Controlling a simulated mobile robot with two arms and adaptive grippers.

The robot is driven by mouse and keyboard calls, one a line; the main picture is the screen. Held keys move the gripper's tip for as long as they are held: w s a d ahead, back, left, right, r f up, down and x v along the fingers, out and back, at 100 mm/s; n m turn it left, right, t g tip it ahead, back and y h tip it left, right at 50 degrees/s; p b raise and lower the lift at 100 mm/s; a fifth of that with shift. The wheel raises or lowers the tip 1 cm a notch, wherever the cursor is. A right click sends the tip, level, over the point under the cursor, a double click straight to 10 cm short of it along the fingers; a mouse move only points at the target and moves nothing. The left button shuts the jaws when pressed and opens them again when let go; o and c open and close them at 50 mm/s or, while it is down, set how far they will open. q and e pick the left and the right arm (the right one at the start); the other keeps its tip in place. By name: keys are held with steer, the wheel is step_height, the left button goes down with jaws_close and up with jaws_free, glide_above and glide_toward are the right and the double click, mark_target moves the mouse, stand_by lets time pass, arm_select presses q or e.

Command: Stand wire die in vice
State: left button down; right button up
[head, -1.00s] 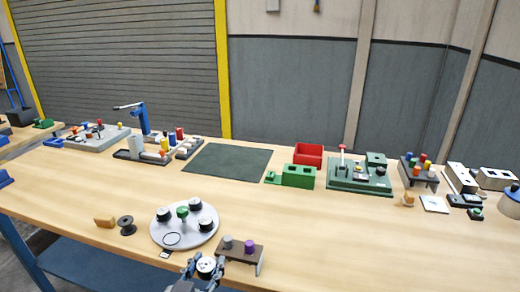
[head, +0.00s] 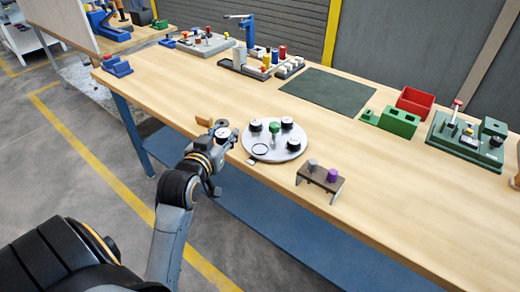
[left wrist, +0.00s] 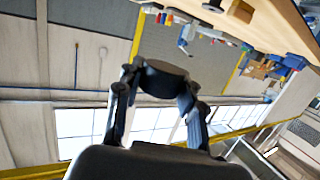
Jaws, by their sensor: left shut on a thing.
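My left gripper (head: 215,148) is shut on a round black piece with a white face (head: 223,133), which looks like the wire die. It is held near the bench's front edge, left of the round grey plate. In the left wrist view the piece (left wrist: 160,80) shows as a dark disc between the fingers (left wrist: 158,105). A blue fixture (head: 116,66), which looks like the vice, stands at the bench's far left end, well apart from the gripper. Its jaw opening is too small to make out. My right gripper is not in view.
The round grey plate (head: 262,153) carries similar black pieces and a green knob. A tan block (head: 204,121) and a dark spool lie close by the gripper. A brown stand (head: 320,180) is right of the plate. Bench between tan block and blue fixture is clear.

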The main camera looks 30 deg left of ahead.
arm_select(q)
steer(key=w+d+f+p, duration=0.1)
steer(key=w+f, duration=0.3)
steer(key=w, duration=0.4)
glide_above(260, 149)
steer(key=s, duration=0.1)
step_height(260, 149, down, 5)
steer(key=shift+s+r, duration=0.15)
steer(key=shift+r, duration=0.05)
steer(key=shift+w+f, duration=0.2)
steer(key=shift+f, duration=0.05)
steer(key=f+p, duration=0.2)
steer(key=shift+w+f, duration=0.35)
steer(key=shift+w, duration=0.05)
steer(key=shift+f, duration=0.4)
steer(key=shift+s, duration=0.1)
steer(key=shift+f, duration=0.1)
